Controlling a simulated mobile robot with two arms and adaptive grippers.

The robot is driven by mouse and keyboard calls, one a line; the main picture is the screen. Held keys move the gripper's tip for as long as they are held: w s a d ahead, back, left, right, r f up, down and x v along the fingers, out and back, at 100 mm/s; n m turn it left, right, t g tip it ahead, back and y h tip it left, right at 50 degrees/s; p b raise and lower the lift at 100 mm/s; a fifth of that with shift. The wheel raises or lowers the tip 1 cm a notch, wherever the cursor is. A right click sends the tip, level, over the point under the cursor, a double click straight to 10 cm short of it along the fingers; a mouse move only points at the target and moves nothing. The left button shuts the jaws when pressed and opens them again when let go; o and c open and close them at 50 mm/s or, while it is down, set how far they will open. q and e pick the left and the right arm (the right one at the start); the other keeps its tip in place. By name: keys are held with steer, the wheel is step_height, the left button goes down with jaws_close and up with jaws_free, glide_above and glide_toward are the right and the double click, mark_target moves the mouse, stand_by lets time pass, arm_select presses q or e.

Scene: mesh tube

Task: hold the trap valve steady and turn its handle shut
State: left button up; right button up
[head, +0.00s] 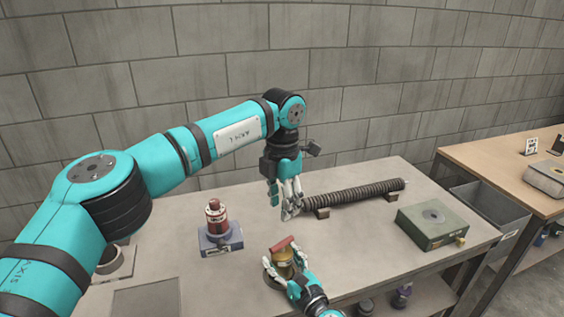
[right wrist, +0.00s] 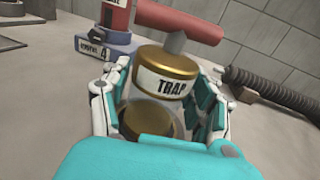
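The trap valve (head: 284,260) stands at the table's near edge, with a brass top and a red handle (head: 282,244). In the right wrist view the brass collar (right wrist: 166,72) carries a TRAP label, and the red handle (right wrist: 180,20) lies crosswise above it. My right gripper (head: 285,275) has its fingers on both sides of the valve's clear body, appearing to touch it. They also show in the right wrist view (right wrist: 160,105). My left gripper (head: 285,212) points down behind the valve, clear of its handle, near the tube's left end. Its finger gap is unclear.
A ribbed mesh tube (head: 355,194) lies on supports at the back. A red bottle (head: 215,217) stands on a blue-grey block (head: 220,239) to the left. A green box (head: 434,224) sits on the right. Bare tabletop (head: 350,240) lies between the valve and green box.

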steer(key=shift+o, duration=1.2)
steer(key=shift+s, duration=0.1)
